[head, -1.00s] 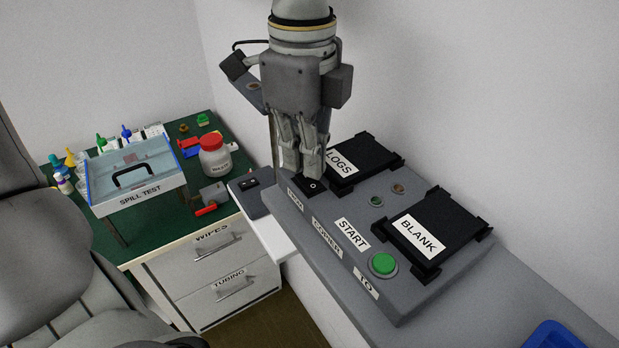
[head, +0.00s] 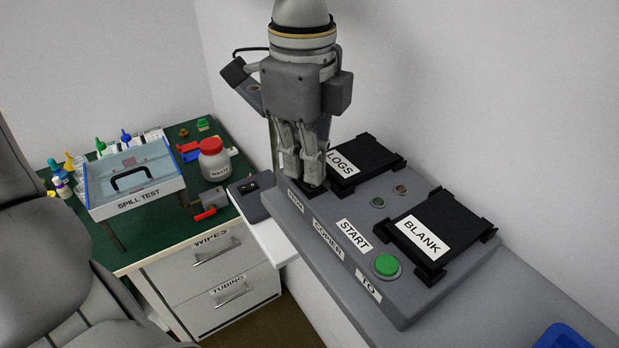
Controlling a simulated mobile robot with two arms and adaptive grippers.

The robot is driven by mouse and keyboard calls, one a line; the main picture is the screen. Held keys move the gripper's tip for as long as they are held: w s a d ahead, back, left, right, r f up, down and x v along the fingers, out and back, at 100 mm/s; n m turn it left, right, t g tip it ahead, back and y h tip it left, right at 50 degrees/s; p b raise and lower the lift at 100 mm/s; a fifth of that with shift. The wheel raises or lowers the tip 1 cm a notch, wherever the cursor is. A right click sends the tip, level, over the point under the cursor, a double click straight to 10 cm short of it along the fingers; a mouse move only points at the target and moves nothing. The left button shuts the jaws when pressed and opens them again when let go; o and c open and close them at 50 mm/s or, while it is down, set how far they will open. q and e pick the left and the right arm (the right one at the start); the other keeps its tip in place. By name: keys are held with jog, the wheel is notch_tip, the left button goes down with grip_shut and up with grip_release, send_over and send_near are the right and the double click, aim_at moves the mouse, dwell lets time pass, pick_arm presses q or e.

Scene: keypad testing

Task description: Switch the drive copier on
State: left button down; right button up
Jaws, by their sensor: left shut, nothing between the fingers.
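The drive copier (head: 408,296) is a grey box on a grey bench, with labels along its front edge. It bears a black drive marked LOGS (head: 372,168), a black drive marked BLANK (head: 450,228), a green START button (head: 386,265) and two small dark round lamps (head: 378,202). My left gripper (head: 303,184) points down at the copier's far left corner, fingers together and empty. Its tips are at the black rocker switch (head: 314,190), which they now mostly cover. I cannot tell which way the switch is tipped. My right gripper does not show.
Left of the copier is a small dark box (head: 252,194) on a white ledge. A blue bin (head: 562,338) is at the lower right.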

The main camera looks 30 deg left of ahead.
pick_arm(q)
notch_tip(320, 180, up, 2)
jog(key=shift+w+r+p, duration=0.1)
jog(key=shift+w+p, duration=0.05)
jog(key=shift+p, duration=0.4)
jog(key=shift+r+p, duration=1.25)
jog(key=shift+r, duration=1.1)
jog(key=shift+f, duration=0.1)
